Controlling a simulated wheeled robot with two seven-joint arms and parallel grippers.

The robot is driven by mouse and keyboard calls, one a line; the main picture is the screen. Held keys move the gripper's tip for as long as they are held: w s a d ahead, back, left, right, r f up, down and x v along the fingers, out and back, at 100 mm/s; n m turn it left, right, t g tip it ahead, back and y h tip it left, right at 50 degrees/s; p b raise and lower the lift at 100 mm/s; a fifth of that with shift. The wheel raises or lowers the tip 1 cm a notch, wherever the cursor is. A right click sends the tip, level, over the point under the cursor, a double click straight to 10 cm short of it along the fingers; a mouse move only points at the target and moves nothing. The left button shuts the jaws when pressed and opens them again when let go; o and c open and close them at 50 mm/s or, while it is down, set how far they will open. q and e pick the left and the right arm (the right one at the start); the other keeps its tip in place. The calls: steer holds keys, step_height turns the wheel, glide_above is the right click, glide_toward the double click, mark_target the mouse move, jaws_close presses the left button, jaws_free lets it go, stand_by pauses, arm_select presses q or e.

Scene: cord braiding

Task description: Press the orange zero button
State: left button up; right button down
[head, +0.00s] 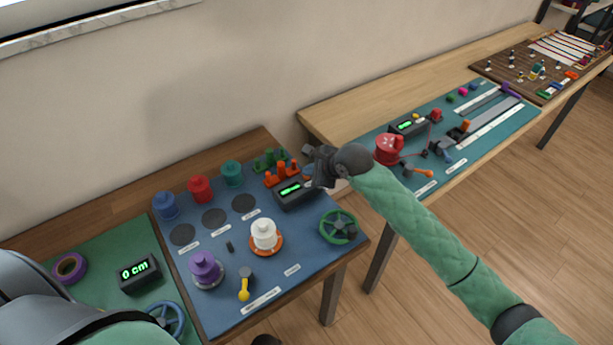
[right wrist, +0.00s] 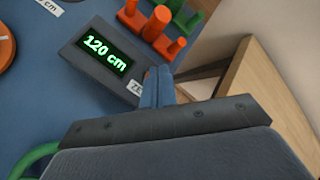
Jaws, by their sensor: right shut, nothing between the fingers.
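The dark display box (head: 292,194) stands at the right back of the blue mat. In the right wrist view the box (right wrist: 85,55) reads "120 cm" in green, and a white label beginning "ZE" is partly covered by my fingers. My right gripper (head: 309,173) is shut and empty, at the right end of the box. Its blue fingers (right wrist: 158,88) are over that end beside the label. The orange zero button is not clearly seen; the fingers hide that spot, and I cannot tell whether they touch it. My left gripper is not in view.
Orange pegs (head: 282,174) and green pegs (head: 268,159) stand just behind the box. A green handwheel (head: 338,227) is in front of it to the right. White (head: 264,235) and purple (head: 206,268) spools stand nearer. A gap separates this table from the right one.

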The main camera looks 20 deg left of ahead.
steer(key=shift+f+b, duration=0.25)
steer(key=shift+b, duration=0.05)
steer(key=shift+r, duration=0.15)
stand_by(0.6)
steer(key=shift+r, duration=0.65)
steer(key=shift+r+p, duration=0.5)
steer(key=shift+r, duration=2)
